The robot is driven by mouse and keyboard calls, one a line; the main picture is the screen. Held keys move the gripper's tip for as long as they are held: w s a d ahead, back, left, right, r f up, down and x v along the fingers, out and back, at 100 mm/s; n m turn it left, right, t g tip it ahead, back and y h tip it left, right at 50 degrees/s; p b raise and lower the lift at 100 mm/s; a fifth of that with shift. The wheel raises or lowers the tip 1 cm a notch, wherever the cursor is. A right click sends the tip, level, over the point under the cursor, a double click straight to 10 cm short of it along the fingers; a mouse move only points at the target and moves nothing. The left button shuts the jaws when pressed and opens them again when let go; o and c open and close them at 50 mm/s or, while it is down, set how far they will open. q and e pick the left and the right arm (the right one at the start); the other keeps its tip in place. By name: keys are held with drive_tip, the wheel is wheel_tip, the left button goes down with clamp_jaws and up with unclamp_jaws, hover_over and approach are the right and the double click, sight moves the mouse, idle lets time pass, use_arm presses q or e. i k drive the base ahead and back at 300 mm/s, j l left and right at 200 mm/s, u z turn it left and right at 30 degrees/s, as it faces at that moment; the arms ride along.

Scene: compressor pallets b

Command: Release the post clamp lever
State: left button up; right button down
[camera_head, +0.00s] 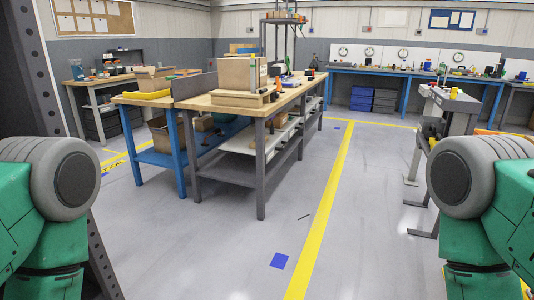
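A small wooden pallet (240,98) lies at the near end of the wood-topped workbench (215,105). A cardboard box (234,72) sits on it. A thin upright post (254,74) stands at the box's right side. A small dark part with an orange-red tip (278,84) stands beside the pallet on the right; it may be the clamp lever, but it is too small to tell. Neither gripper is in view. Only my green and grey arm links show at the left and right edges, well apart from the bench.
A blue-framed table (183,160) adjoins the bench on its left. A grey stand (440,100) is at the right. Long blue-legged benches (406,95) line the back wall. The floor ahead is open, with a yellow line (325,205) and a blue square (279,261).

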sight(279, 83)
drive_tip(key=i, duration=4.5)
